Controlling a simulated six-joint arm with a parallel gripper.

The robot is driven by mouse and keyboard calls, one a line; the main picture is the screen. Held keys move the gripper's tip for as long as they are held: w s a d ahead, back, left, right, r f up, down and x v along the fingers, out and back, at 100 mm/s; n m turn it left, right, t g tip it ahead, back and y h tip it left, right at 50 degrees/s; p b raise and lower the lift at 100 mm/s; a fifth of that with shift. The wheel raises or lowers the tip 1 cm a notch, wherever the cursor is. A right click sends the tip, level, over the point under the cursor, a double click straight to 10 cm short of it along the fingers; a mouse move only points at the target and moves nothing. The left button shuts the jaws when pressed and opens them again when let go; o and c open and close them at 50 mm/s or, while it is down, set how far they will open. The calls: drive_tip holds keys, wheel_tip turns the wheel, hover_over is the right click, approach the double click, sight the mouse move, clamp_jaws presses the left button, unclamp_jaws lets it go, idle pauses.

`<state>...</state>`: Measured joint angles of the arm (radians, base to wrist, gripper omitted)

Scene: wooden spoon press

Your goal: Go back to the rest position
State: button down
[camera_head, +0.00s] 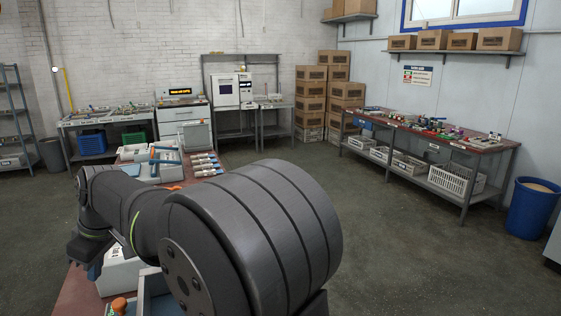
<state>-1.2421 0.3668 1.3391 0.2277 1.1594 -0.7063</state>
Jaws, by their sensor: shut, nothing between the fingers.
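My arm fills the middle foreground and reaches to the left over the workbench (75,297). My gripper (80,262) is the dark end of the arm at the lower left, pointing down over the bench. It is shut and I see nothing held in it. Its fingertips are small and dark here. A grey-white device with blue bars (160,158) stands on the bench behind the arm. Several light cylindrical pieces (205,163) lie in a row beside it. A white and blue unit (120,275) with an orange knob (118,304) is partly hidden under my arm.
A long side table (470,143) with mixed items and crates below stands at the right, beside a blue bin (533,208). Stacked cardboard boxes (310,103) and equipment tables line the back wall. The floor (410,240) to the right of my arm is clear.

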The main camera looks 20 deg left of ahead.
drive_tip(key=f, duration=0.2)
drive_tip(key=d+f, duration=0.1)
drive_tip(key=f, duration=0.1)
drive_tip(key=d+f, duration=0.1)
drive_tip(key=f, duration=0.1)
drive_tip(key=shift+w+d+f, duration=0.1)
drive_tip(key=shift+w+f, duration=0.1)
drive_tip(key=shift+w, duration=0.2)
drive_tip(key=s+a, duration=0.9)
drive_tip(key=a, duration=0.2)
drive_tip(key=s+a+v, duration=0.1)
drive_tip(key=v, duration=0.9)
drive_tip(key=d+r+m+h, duration=0.2)
drive_tip(key=d+r+m, duration=0.1)
drive_tip(key=d+m, duration=0.4)
drive_tip(key=shift+w+d+t, duration=0.2)
drive_tip(key=shift+d+t, duration=0.1)
drive_tip(key=shift+d, duration=0.25)
